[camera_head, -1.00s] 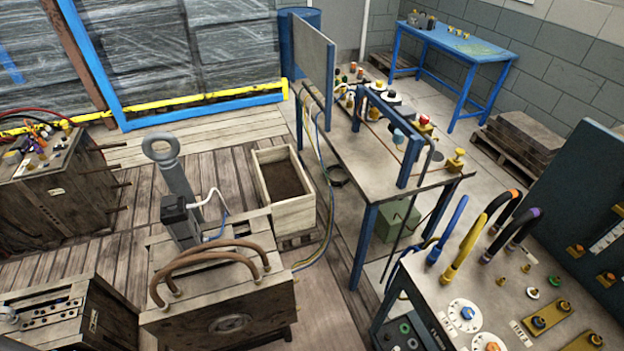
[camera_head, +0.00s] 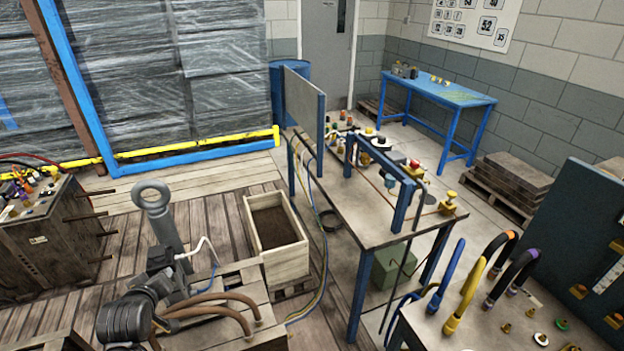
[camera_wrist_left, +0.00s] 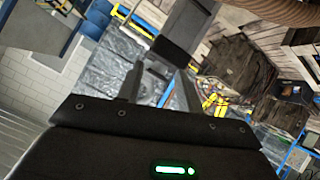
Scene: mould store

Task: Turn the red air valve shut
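A small red knob (camera_head: 414,163) stands near the far right part of the grey steel table (camera_head: 367,225), by a yellow block. It is too small to tell whether it is the red air valve or how it is turned. My left arm's dark links show at the lower left of the head view, over the wooden crate with brown hoses; its fingertips cannot be made out there. In the left wrist view my left gripper (camera_wrist_left: 160,85) has its fingers apart with nothing between them. It is well away from the red knob. My right gripper is not in view.
A blue frame (camera_head: 385,180) and an upright grey panel (camera_head: 303,110) stand on the steel table. A control bench with thick coloured hoses (camera_head: 467,290) is at the lower right. An open wooden box (camera_head: 285,262) sits left of the table. A blue table (camera_head: 440,92) stands behind.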

